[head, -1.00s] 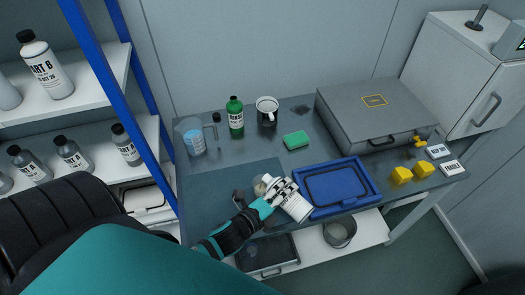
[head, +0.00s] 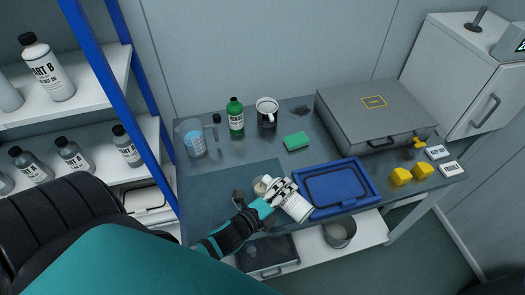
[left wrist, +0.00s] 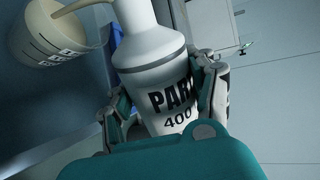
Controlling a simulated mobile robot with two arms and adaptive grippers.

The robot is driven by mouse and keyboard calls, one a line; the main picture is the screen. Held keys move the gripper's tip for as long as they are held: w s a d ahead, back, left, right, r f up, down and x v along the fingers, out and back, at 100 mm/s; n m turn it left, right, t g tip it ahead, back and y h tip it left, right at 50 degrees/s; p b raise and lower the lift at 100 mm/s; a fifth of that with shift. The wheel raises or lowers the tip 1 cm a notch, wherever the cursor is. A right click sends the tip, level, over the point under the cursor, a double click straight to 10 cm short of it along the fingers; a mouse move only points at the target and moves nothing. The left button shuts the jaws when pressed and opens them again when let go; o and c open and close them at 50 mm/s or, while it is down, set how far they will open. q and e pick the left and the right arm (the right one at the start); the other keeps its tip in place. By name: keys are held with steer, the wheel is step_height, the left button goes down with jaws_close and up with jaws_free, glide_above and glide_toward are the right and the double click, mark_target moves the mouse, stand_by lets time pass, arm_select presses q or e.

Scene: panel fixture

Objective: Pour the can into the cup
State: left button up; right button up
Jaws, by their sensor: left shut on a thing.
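My left gripper (head: 280,192) is shut around the body of the can (head: 297,206), a white bottle-shaped container with black lettering. The can lies tipped over, its base toward the blue tray. In the left wrist view the gripper's fingers hold the can (left wrist: 155,65) from both sides. The cup (head: 261,186) is a small pale vessel just left of the gripper, partly hidden by it. In the left wrist view the cup (left wrist: 50,38) has printed marks, and a beige stream (left wrist: 75,8) runs into it from the can's side. The can's mouth is out of frame. My right gripper is not in view.
A blue tray (head: 371,195) lies right of the can. The dark mat (head: 215,185) is mostly clear.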

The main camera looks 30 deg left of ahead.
mark_target(284, 202)
arm_select(q)
steer(key=shift+r, duration=0.15)
stand_by(0.7)
steer(key=f+m+b, duration=0.1)
steer(key=b, duration=0.1)
steer(key=d+f+m+y+b, duration=0.1)
steer(key=f+b, duration=0.1)
steer(key=b, duration=0.1)
steer(key=shift+s+f+b, duration=0.1)
steer(key=shift+f+b, duration=0.2)
steer(key=shift+b, duration=0.05)
steer(key=shift+a+r+m+p, duration=0.15)
steer(key=shift+r+m+p, duration=0.25)
steer(key=shift+r+p, duration=0.5)
steer(key=shift+r+t+y, duration=0.1)
steer(key=shift+t+y, duration=0.2)
